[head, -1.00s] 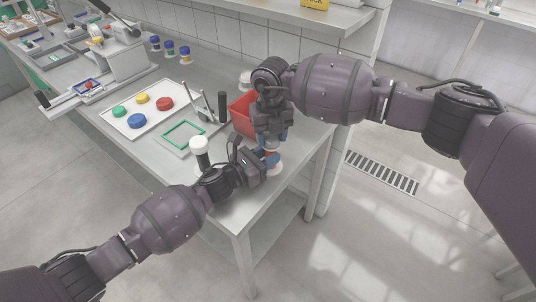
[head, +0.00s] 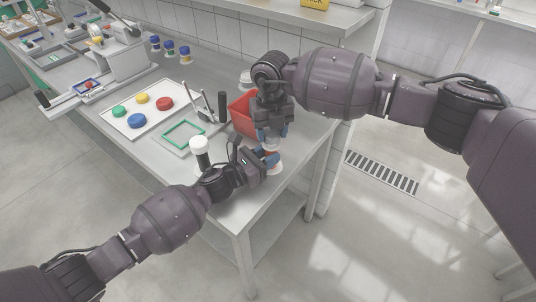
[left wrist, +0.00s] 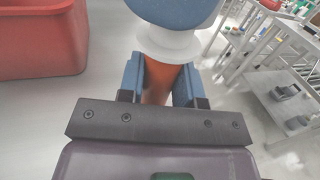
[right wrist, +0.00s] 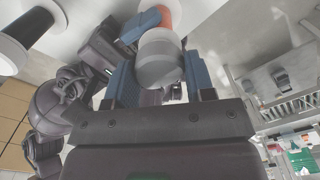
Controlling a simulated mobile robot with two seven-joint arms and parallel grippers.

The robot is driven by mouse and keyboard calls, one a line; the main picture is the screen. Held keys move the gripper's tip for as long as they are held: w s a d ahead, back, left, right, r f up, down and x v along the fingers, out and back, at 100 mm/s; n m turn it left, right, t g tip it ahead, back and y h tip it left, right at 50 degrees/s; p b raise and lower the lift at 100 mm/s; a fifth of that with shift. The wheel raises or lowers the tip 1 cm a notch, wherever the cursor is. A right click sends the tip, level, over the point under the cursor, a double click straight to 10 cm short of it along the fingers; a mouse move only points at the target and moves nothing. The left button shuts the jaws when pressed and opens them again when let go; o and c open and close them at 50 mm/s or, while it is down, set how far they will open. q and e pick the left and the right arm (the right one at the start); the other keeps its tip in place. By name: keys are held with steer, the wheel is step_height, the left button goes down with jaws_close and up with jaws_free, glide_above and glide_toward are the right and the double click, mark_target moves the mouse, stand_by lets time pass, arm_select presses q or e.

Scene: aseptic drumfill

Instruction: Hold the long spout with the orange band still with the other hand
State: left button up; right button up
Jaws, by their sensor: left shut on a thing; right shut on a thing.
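The long spout with the orange band (head: 275,168) stands near the table's right edge, mostly covered by my grippers in the head view. My left gripper (head: 268,159) is shut on its orange band (left wrist: 172,84), low and from the side. A white collar (left wrist: 168,43) sits just above those fingers. My right gripper (head: 270,134) is above the left one, shut on a pale grey cylindrical top part (right wrist: 160,62), which shows between its blue fingers in the right wrist view. I cannot tell whether this top part is seated on the spout.
A red bin (head: 241,116) stands close behind the grippers. A white-capped black post (head: 199,150) is left of them. A green frame (head: 184,134) and a white tray (head: 125,122) with coloured caps lie further left. The table edge is close on the right.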

arm_select(q)
steer(key=shift+s+a+f, duration=0.1)
steer(key=shift+f, duration=0.3)
arm_select(e)
steer(key=shift+r, duration=1.9)
steer(key=w+d+r, duration=0.4)
steer(key=w+d, duration=0.1)
steer(key=d, duration=0.1)
steer(key=shift+d, duration=0.15)
